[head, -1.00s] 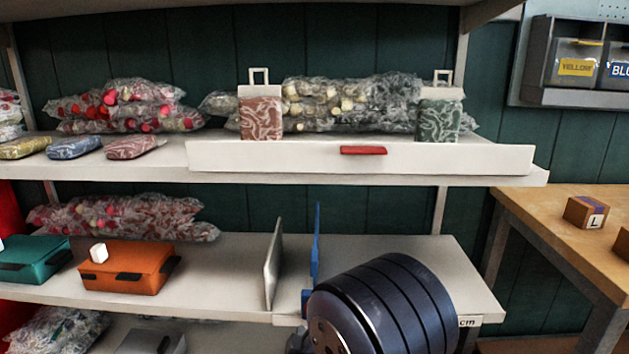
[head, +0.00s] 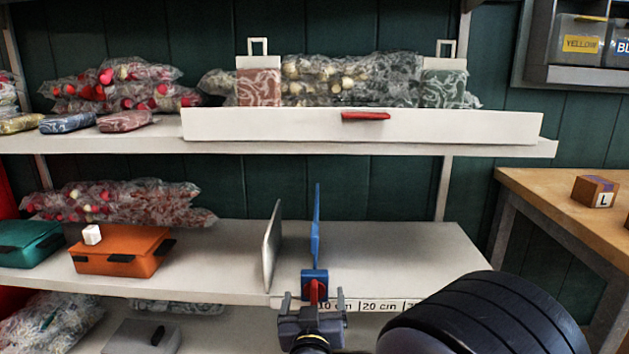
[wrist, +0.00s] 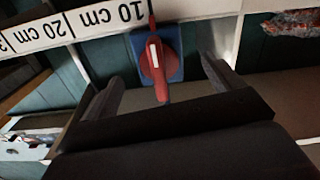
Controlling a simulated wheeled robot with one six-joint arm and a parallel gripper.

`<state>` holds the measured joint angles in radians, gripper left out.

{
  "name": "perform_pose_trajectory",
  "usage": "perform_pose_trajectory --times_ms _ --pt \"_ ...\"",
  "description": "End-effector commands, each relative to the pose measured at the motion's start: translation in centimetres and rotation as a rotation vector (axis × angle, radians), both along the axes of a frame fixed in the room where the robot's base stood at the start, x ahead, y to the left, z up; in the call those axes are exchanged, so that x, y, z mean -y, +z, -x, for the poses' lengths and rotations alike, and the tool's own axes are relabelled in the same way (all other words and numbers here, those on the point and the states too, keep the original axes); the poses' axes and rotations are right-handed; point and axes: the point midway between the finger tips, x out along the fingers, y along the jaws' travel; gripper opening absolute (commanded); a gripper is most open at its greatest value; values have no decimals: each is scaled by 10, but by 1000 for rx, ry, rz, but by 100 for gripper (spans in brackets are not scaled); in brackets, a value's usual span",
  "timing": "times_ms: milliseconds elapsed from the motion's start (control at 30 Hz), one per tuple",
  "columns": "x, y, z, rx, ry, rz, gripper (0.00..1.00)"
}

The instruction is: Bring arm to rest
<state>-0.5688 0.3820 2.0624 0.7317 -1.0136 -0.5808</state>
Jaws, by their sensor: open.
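My gripper (head: 313,302) is open in front of the lower shelf's front edge. In the head view its two fingers stand either side of a red lever (head: 314,291) on a blue clamp block (head: 314,276). In the wrist view the red lever (wrist: 153,68) with a white stripe lies ahead, between and beyond the open fingers (wrist: 165,85), on the blue block (wrist: 172,42). I see no finger touching it. A blue upright divider (head: 316,240) rises above the block. My dark arm link fills the lower right of the head view.
A grey upright plate (head: 271,247) stands left of the blue divider. An orange case (head: 125,252) and a teal case (head: 30,245) sit further left. A white drawer front (head: 360,127) with a red handle spans the upper shelf. A wooden bench (head: 560,200) stands right. The shelf right of the divider is clear.

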Motion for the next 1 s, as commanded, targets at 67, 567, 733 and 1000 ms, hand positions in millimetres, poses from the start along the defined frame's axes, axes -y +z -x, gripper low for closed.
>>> perform_pose_trajectory --times_ms 67,567,733,1000 --pt "1 -3 0 4 -1 -62 87" --pt "0 0 9 5 0 -140 87" --pt "1 -1 9 3 0 -139 87" --pt "12 -21 15 -47 -11 -154 87"
